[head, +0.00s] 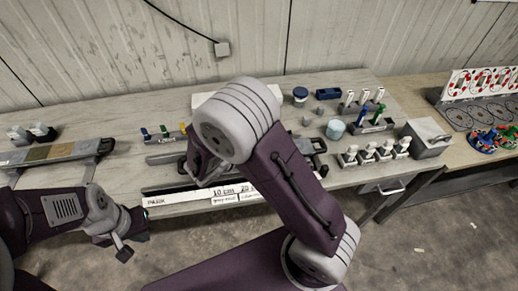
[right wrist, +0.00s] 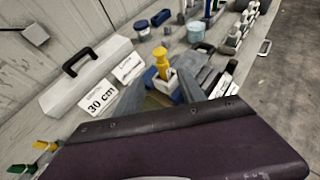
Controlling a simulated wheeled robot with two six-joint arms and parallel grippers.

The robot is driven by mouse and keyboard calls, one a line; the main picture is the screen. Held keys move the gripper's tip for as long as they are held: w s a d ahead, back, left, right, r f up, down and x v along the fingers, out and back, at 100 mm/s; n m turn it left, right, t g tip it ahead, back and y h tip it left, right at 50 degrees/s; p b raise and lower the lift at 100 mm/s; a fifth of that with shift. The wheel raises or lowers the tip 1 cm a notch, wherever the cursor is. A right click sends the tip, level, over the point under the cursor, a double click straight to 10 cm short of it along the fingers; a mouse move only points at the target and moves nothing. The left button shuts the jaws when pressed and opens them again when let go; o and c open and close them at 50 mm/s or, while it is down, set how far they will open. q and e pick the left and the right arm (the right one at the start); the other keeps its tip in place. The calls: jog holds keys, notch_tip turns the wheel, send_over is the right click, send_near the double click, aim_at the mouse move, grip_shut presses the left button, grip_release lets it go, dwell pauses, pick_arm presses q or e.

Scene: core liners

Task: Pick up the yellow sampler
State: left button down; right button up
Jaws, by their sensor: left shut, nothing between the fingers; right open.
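My left gripper (head: 126,246) is shut and empty, low in front of the bench, far from the sampler.
A white case with a black handle (right wrist: 90,72) and a "30 cm" card (right wrist: 101,98) lie left of the sampler. A blue-white tub (head: 335,129), a rack with blue and green samplers (head: 372,124) and white-topped bottles (head: 367,152) stand to the right. A grey box (head: 428,140) is farther right.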

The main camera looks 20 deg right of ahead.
jog(key=p+x, duration=0.1)
jog(key=x, duration=0.9)
jog(key=shift+s+p, duration=0.25)
jog(key=shift+p, duration=0.05)
jog(key=shift+r, duration=0.1)
jog(key=shift+c, duration=0.9)
pick_arm(q)
jog(key=shift+w+d+r, duration=0.15)
jog(key=shift+r, duration=0.25)
jog(key=shift+w+d+r, duration=0.15)
jog(key=shift+r, duration=0.2)
pick_arm(e)
grip_shut()
